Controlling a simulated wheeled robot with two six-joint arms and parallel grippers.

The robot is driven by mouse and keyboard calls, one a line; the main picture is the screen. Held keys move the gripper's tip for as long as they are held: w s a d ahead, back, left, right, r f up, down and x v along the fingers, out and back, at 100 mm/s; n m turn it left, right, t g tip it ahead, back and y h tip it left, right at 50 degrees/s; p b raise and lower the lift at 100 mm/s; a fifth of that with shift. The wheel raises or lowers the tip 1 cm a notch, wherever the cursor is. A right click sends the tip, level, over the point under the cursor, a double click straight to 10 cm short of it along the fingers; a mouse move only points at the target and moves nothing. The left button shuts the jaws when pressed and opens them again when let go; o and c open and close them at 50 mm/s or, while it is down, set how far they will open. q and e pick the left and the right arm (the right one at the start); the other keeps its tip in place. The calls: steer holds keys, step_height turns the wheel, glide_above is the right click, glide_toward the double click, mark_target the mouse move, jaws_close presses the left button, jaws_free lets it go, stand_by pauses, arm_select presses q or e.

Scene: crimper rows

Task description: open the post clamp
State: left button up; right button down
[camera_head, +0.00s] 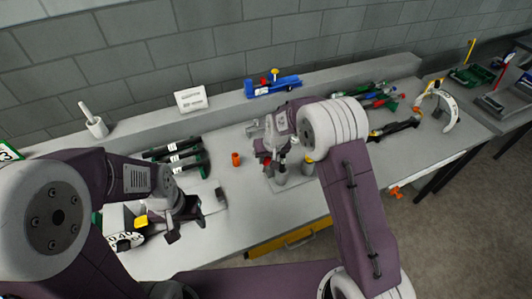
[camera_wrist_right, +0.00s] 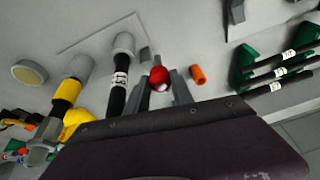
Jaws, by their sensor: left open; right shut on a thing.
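The post clamp's small red knob (camera_wrist_right: 158,78) sits between the fingers of my right gripper (camera_wrist_right: 160,92) in the right wrist view, and the gripper is shut on it. In the head view my right gripper (camera_head: 266,158) is over the bench beside the grey upright posts (camera_head: 281,174), and my arm partly covers this spot. In the wrist view a grey-capped black post (camera_wrist_right: 121,72) with a white label stands just left of the fingers. The rest of the clamp is not clear. My left gripper (camera_head: 186,224) is open and empty above the bench's left part.
An orange cylinder (camera_head: 236,159) stands left of the posts. Black-and-green handled tools (camera_head: 184,158) lie further left. A blue rack (camera_head: 272,86), a white sign (camera_head: 190,98) and a white holder (camera_head: 96,127) stand along the back ledge. More tools (camera_head: 378,98) lie right.

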stand_by(0.3)
steer(key=c, duration=1.1)
jaws_free()
steer(key=shift+w, duration=0.15)
steer(key=a+v, duration=0.1)
steer(key=v, duration=0.8)
steer(key=shift+d+b, duration=0.3)
steer(key=shift+d, duration=0.2)
steer(key=s+d+f, duration=0.1)
steer(key=s+d, duration=0.2)
steer(key=s, duration=0.4)
steer(key=s+d+f+m+g, duration=0.1)
steer(key=s+d, duration=0.3)
steer(key=s, duration=0.4)
steer(key=s+d+f+m+g+h, duration=0.1)
steer(key=s+d, duration=0.3)
steer(key=s, duration=0.3)
steer(key=shift+s, duration=0.2)
